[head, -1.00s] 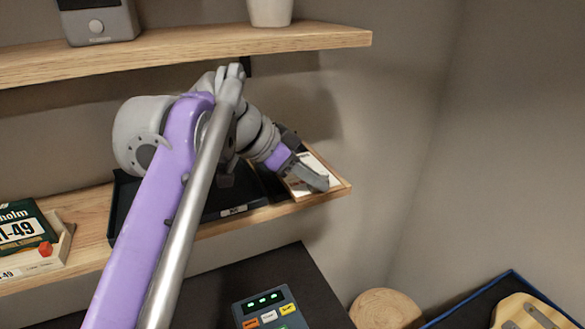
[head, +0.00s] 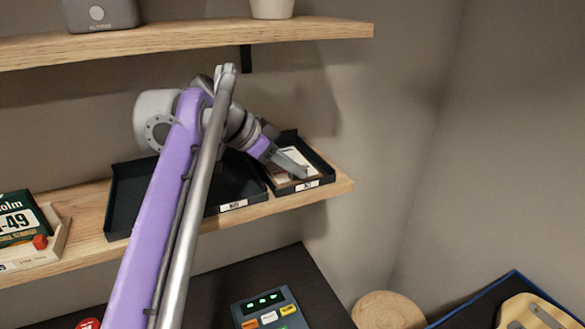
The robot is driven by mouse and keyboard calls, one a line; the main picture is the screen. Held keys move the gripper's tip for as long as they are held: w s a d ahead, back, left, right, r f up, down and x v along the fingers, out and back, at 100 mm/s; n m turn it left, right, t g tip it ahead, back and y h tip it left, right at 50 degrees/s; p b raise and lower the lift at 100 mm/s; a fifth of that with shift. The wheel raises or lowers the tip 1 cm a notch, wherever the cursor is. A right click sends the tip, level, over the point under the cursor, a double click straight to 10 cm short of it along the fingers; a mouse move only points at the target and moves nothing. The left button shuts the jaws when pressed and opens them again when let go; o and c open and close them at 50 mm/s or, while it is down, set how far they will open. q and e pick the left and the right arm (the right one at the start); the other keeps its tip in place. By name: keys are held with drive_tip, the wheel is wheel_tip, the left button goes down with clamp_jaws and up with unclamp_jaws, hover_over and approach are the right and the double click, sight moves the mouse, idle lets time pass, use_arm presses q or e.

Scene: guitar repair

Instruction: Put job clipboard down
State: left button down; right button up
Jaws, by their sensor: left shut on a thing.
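The job clipboard (head: 284,179), a small brown board with a white sheet, is at the smaller black tray (head: 325,169) near the right end of the lower shelf. It appears to lie within the tray's walls, but I cannot tell whether it rests on the tray floor. My left gripper (head: 299,170) reaches over the tray from the left and is shut on the clipboard, covering part of it. My right gripper is not in view.
A larger black tray (head: 118,205) stands to the left on the lower wooden shelf (head: 85,200), partly behind my left arm. The upper shelf (head: 330,31) runs above. A device with lit green dots (head: 268,308) sits below.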

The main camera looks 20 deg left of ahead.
use_arm(q)
drive_tip(key=shift+w, duration=0.35)
drive_tip(key=c, duration=1.1)
unclamp_jaws()
drive_tip(key=shift+w+f, duration=0.1)
drive_tip(key=shift+w, duration=0.15)
drive_tip(key=shift+o, duration=2)
drive_tip(key=shift+s, duration=0.3)
drive_tip(key=shift+r, duration=0.25)
drive_tip(key=v, duration=0.4)
drive_tip(key=shift+a+r+p, duration=0.15)
drive_tip(key=shift+p, duration=0.15)
drive_tip(key=s+a, duration=0.8)
drive_tip(key=s, duration=0.1)
drive_tip(key=shift+s+r+b, duration=0.1)
drive_tip(key=shift+s+b, duration=0.05)
drive_tip(key=shift+b, duration=0.2)
